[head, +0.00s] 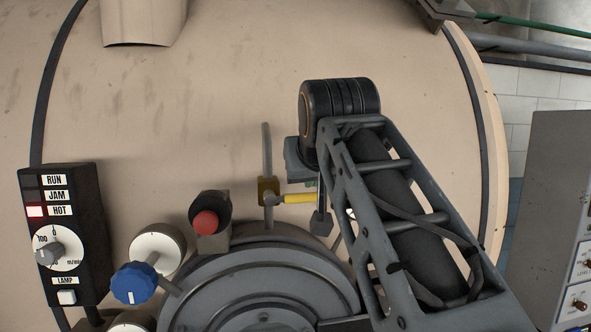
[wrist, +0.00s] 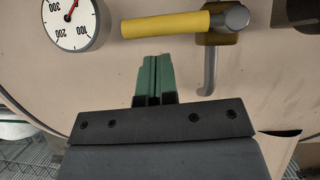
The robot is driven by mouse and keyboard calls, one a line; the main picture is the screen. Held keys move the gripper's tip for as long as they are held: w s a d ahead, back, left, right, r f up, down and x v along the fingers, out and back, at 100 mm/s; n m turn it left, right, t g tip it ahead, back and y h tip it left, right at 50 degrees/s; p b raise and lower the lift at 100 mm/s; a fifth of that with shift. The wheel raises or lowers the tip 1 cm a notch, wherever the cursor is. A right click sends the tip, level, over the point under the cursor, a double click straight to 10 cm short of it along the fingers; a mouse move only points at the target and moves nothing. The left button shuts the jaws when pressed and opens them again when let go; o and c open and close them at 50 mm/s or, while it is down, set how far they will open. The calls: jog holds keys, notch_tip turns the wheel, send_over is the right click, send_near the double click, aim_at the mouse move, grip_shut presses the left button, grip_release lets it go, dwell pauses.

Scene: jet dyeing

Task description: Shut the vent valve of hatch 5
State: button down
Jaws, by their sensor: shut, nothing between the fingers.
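The vent valve (head: 268,190) is a small brass body on a thin upright pipe above the round grey hatch (head: 262,285). Its yellow lever (head: 299,198) points right, crosswise to the pipe. In the wrist view, which is upside down, the yellow lever (wrist: 165,25) runs left from its grey pivot (wrist: 230,18). My gripper (wrist: 154,58) has green fingers pressed together with nothing between them. The tips appear just below the lever in that view, with no clear contact. In the head view my arm mostly hides the gripper. No hatch number is readable.
Left of the valve are a red button (head: 205,223), a blue knob (head: 136,283) and a black panel (head: 63,235) with HOT lit red. A gauge (wrist: 70,20) sits beside the lever's end in the wrist view. The beige vessel wall above is mostly bare.

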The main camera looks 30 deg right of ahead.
jog(key=r+v, duration=0.1)
jog(key=v, duration=1)
jog(key=shift+p, duration=0.3)
jog(key=shift+w+d+r, duration=0.1)
jog(key=shift+d, duration=0.05)
